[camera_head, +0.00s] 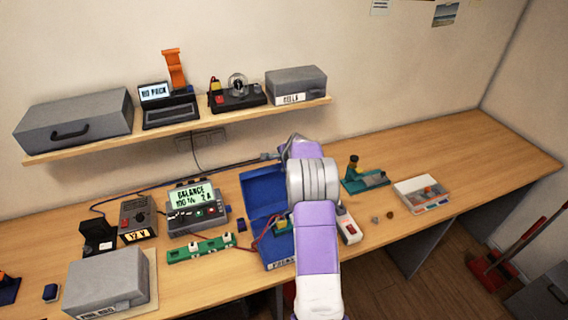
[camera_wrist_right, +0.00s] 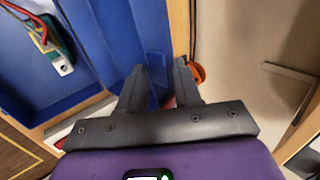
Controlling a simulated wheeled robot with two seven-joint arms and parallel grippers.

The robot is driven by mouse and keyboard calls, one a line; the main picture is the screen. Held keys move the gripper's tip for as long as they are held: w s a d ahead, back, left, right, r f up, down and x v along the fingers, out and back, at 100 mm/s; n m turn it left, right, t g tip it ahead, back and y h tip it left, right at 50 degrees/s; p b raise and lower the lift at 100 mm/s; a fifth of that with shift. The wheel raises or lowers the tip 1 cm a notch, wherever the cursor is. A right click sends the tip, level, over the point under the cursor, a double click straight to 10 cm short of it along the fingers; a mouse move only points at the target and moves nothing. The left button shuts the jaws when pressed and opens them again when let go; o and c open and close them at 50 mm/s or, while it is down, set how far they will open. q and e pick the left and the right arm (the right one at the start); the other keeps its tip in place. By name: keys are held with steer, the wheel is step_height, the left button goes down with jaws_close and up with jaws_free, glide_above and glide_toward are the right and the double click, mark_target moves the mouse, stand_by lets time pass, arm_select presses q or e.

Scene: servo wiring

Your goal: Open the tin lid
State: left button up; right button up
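The blue tin stands open in the middle of the bench in the head view, its lid (camera_head: 262,192) raised at the back and its label on the front wall (camera_head: 281,265). My right arm covers much of it. In the right wrist view the blue tin (camera_wrist_right: 105,40) fills the upper left, with a green part and red wires inside. My right gripper (camera_wrist_right: 160,82) is open, with a gap between its fingers, close to a blue wall; I cannot tell whether it touches. My left gripper is not in view.
Left of the tin are a balance meter (camera_head: 193,204), a green strip (camera_head: 201,248) and a grey case (camera_head: 108,280). To the right are a green-based fixture (camera_head: 364,181) and a white tray (camera_head: 421,196). A shelf (camera_head: 190,128) hangs behind. The far right bench is clear.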

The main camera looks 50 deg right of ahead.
steer(key=shift+r, duration=0.15)
steer(key=v, duration=0.7)
steer(key=shift+s, duration=0.15)
steer(key=shift+a, duration=0.15)
